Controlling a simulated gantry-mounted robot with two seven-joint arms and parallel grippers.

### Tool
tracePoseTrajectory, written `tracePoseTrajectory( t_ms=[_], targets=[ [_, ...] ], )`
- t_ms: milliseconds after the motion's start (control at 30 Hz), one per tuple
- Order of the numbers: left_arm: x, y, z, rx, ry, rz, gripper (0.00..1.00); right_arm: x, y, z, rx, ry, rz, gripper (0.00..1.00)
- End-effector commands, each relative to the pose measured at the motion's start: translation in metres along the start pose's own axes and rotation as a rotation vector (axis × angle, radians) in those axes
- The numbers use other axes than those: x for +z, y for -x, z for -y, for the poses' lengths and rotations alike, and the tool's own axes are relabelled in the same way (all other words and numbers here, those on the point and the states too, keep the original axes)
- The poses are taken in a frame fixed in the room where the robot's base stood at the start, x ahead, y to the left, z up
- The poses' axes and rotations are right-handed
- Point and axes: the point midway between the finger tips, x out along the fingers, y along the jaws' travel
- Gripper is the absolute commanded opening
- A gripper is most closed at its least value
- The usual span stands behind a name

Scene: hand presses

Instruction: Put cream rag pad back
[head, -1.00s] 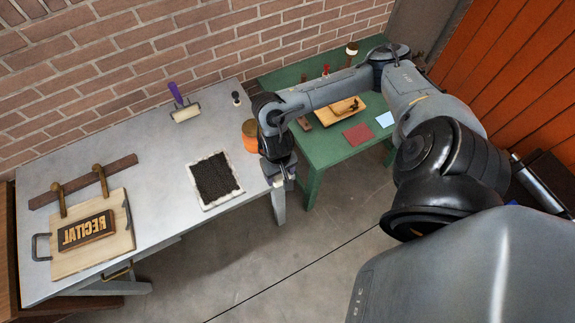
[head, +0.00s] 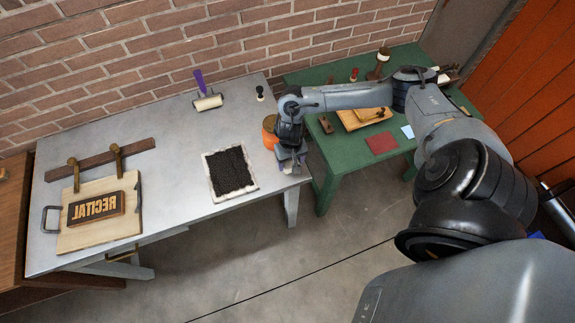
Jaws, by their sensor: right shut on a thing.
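My right gripper (head: 290,164) points down over the right end of the grey metal table (head: 160,165), just in front of an orange jar (head: 269,132). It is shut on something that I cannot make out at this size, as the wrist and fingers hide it. I cannot pick out a cream rag pad for certain. A red flat pad (head: 382,143) and a pale blue one (head: 407,131) lie on the green table (head: 345,157). My left gripper is not in view.
A black slab with a pale border (head: 230,172) lies left of my right gripper. A roller (head: 208,102) and a small black-knobbed thing (head: 260,93) lie behind. A tan board (head: 364,117) is on the green table.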

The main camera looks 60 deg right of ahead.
Motion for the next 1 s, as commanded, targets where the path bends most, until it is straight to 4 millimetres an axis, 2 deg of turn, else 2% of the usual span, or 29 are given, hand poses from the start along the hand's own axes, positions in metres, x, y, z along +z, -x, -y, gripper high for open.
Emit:
tracePoseTrajectory(
  t_ms=[133,367,633,1000],
  targets=[
    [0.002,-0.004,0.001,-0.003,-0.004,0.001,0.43,-0.014,-0.009,0.004,-0.001,-0.002,-0.001,0.43],
    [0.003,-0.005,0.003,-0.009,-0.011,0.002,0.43,-0.017,-0.016,0.005,0.0,0.0,0.0,0.43],
    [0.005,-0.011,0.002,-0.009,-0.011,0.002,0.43,-0.017,-0.048,0.005,0.0,-0.001,0.001,0.43],
    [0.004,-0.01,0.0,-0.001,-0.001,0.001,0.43,-0.017,-0.051,0.005,0.0,-0.001,0.0,0.43]
  ],
)
